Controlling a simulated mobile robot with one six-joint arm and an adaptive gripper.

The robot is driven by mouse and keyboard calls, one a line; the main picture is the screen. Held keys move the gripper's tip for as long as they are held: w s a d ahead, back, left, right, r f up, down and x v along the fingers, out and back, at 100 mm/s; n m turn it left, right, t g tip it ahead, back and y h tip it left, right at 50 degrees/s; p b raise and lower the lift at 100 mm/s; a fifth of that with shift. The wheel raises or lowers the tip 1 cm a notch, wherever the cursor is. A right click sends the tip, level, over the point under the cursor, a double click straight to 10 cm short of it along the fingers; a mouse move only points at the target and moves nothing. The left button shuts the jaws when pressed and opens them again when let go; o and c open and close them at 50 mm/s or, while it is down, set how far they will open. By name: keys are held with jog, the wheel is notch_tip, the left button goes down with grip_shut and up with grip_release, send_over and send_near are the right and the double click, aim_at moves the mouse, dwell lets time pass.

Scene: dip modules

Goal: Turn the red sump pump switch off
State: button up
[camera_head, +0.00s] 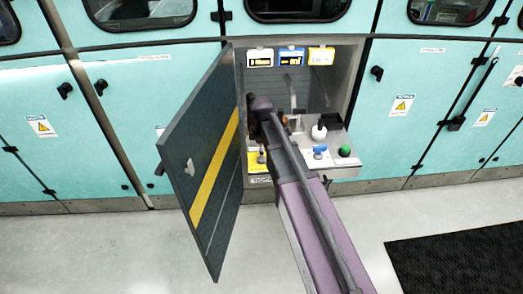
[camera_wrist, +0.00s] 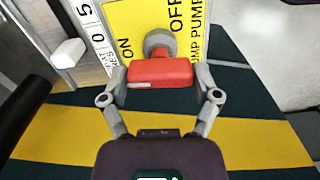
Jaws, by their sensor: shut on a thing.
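The red sump pump switch (camera_wrist: 160,73) shows in the wrist view as a red block handle in front of a round grey hub. It is mounted on a yellow plate (camera_wrist: 195,42) lettered ON at the left, OFF at the top and PUMP along the right. My gripper (camera_wrist: 162,76) has one finger against each end of the red handle and is shut on it. The handle lies crosswise in this view; which mark it points to I cannot tell. In the head view my arm reaches into the open cabinet, and the red handle cannot be made out there.
The open dark cabinet door (camera_head: 205,165) with a yellow stripe stands close left of my arm. A blue knob (camera_head: 319,150), a green button (camera_head: 345,151) and a white knob (camera_head: 318,132) sit to the right. Three small displays (camera_head: 291,57) hang above.

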jog(key=m, duration=0.3)
jog(key=shift+m, duration=0.4)
jog(key=m, duration=0.4)
jog(key=shift+m, duration=0.3)
jog(key=m, duration=0.4)
jog(key=shift+m, duration=2.3)
jog(key=o, duration=1)
jog(key=shift+c, duration=0.2)
jog(key=shift+n, duration=0.3)
